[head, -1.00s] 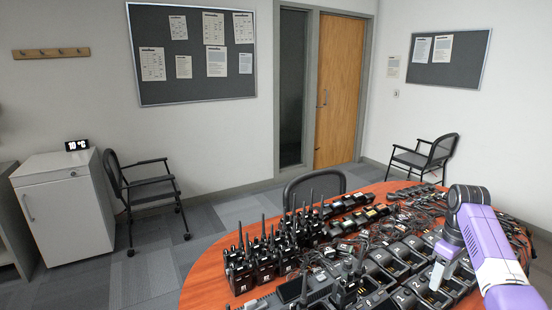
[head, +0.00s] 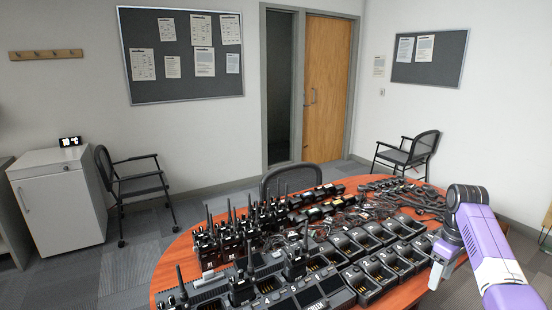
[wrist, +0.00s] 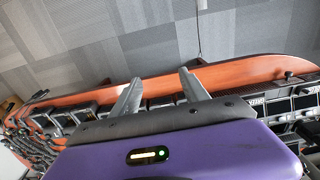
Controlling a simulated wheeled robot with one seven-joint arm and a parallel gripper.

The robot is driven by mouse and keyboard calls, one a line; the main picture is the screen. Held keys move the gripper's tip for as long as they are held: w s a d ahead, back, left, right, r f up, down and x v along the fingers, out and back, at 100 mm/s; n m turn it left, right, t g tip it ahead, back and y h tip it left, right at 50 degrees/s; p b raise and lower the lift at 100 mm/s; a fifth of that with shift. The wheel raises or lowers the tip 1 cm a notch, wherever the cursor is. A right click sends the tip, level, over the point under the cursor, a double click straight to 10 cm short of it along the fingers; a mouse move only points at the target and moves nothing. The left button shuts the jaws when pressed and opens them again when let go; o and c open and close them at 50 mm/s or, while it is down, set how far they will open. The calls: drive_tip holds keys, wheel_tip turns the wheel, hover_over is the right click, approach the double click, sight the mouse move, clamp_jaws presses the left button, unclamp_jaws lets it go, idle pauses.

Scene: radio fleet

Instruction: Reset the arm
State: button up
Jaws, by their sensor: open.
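My purple arm (head: 489,250) reaches over the right side of the table in the head view. My gripper (head: 435,278) points down near the table's right edge, beside the charger bays. In the wrist view, my gripper (wrist: 158,80) shows two grey fingers spread apart with nothing between them. Past the fingertips are the orange table edge and the grey carpet.
The orange table (head: 176,262) carries rows of black chargers (head: 378,270), several upright radios (head: 229,243) and a tangle of cables (head: 345,222). A black chair (head: 291,178) stands behind it. A white cabinet (head: 58,205) is at the left.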

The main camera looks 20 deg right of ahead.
drive_tip(key=w+d+r+m+t+h, duration=0.1)
drive_tip(key=w+d+r+t+h, duration=0.15)
drive_tip(key=w, duration=0.35)
drive_tip(key=w+d+r+m+t+h, duration=0.1)
drive_tip(key=w+r+m+t+h, duration=0.1)
drive_tip(key=w+t+h, duration=0.3)
drive_tip(key=a+f+m+t, duration=0.1)
drive_tip(key=a+f+t, duration=0.15)
drive_tip(key=a, duration=0.75)
drive_tip(key=a+f+m+t, duration=0.1)
drive_tip(key=a+f+t, duration=0.15)
drive_tip(key=a, duration=0.85)
drive_tip(key=s+a+r+t+y, duration=0.2)
drive_tip(key=s+a+t, duration=0.2)
drive_tip(key=s+a, duration=1.25)
drive_tip(key=s+a+n+y, duration=0.1)
drive_tip(key=s+a, duration=0.3)
drive_tip(key=s, duration=0.4)
drive_tip(key=s+a+r+n+g+y, duration=0.1)
drive_tip(key=s+a, duration=0.3)
drive_tip(key=s, duration=0.4)
drive_tip(key=s+a+r+n+y, duration=0.1)
drive_tip(key=s+a+n+y, duration=0.1)
drive_tip(key=s+a, duration=0.3)
drive_tip(key=s+y, duration=0.1)
drive_tip(key=s, duration=0.2)
drive_tip(key=shift+s+r+g, duration=0.15)
drive_tip(key=shift+s+g, duration=0.1)
drive_tip(key=shift+g, duration=0.1)
